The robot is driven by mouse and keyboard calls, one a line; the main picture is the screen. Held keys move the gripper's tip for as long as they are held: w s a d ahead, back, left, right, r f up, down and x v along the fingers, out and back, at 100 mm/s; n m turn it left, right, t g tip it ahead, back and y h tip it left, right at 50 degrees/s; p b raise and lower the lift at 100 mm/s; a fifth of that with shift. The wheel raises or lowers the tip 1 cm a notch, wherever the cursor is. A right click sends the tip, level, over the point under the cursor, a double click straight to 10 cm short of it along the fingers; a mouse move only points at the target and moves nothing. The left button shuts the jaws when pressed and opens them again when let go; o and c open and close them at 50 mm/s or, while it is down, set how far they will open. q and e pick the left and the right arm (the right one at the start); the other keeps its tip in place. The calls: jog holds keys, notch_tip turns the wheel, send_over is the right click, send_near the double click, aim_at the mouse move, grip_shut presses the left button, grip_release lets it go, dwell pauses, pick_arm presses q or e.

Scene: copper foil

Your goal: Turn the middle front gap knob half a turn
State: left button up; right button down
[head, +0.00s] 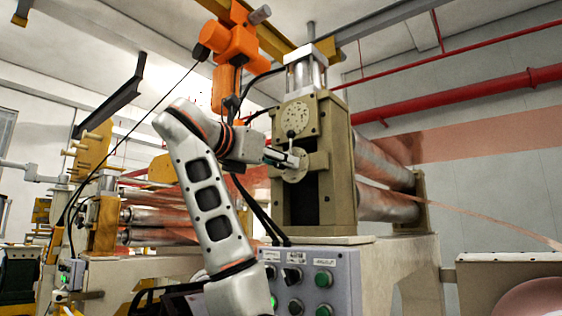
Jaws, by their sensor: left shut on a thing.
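The middle roll stand (337,190) is an olive housing with a cylinder on top. My left gripper (291,160) reaches in from the left at the knob's height. Its fingers are shut at the knob, on what looks like a small grip part of it; the fingers hide the exact contact and part of the knob's face. My right gripper is not in view.
A grey control panel (308,301) with green buttons and a black switch stands below the stand. An orange unit (232,47) with cables hangs above my left arm. Steel rolls (385,205) and copper foil (480,138) run behind. Another roll stand (104,215) is at left.

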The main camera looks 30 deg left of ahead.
pick_arm(q)
jog(key=shift+f, duration=0.1)
dwell(0.4)
jog(key=o, duration=1.1)
jog(key=shift+s+a, duration=0.15)
jog(key=shift+s, duration=1.85)
jog(key=shift+s+a, duration=0.15)
jog(key=shift+s, duration=1.85)
jog(key=shift+s+a, duration=0.15)
jog(key=shift+s, duration=1.85)
